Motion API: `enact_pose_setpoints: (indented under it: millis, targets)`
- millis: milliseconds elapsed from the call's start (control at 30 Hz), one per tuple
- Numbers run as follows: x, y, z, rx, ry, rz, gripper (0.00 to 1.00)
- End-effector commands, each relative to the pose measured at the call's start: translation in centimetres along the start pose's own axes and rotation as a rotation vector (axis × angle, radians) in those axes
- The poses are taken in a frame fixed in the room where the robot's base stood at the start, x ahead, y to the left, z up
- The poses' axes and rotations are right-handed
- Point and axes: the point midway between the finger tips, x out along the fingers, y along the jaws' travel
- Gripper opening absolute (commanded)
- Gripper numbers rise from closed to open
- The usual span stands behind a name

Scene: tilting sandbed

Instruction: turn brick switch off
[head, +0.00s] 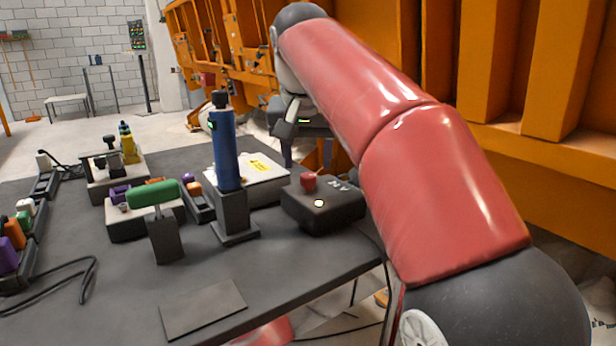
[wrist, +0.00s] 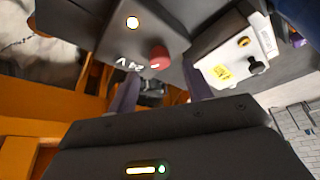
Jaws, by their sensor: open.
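A black power brick (head: 335,207) marked "24V" lies on the dark table near its right edge. A red knob (head: 309,181), which looks like its switch, stands on its top, and a round light (head: 319,203) on the brick glows pale yellow. In the wrist view the brick (wrist: 95,30), red knob (wrist: 160,57) and lit lamp (wrist: 133,22) show again. My gripper (head: 307,156) is open and empty, fingers pointing down, just above and behind the knob. In the wrist view the knob is roughly between the fingertips (wrist: 161,72); contact cannot be told.
A white box with a yellow label (head: 260,170) lies left of the brick. A tall blue cylinder on a dark stand (head: 226,150) and a green-topped handle (head: 153,194) stand further left. Orange steelwork (head: 545,80) rises behind my arm. The table's front is mostly clear.

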Motion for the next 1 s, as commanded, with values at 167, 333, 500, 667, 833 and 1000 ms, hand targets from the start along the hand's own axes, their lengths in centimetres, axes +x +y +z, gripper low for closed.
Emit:
enact_pose_setpoints:
  millis: [167,333,500,667,833,1000]
  targets:
    - [2.9,0.0,0.1,-0.002,-0.002,0.0,0.5]
    - [4.0,0.0,0.1,-0.002,0.0,-0.001,0.5]
    - [4.0,0.0,0.0,-0.002,0.0,-0.001,0.5]
    - [4.0,0.0,0.0,-0.001,0.0,-0.001,0.42]
    - [4.0,0.0,0.0,-0.001,0.001,-0.001,0.2]
    - [4.0,0.0,0.0,-0.002,0.001,-0.002,0.06]
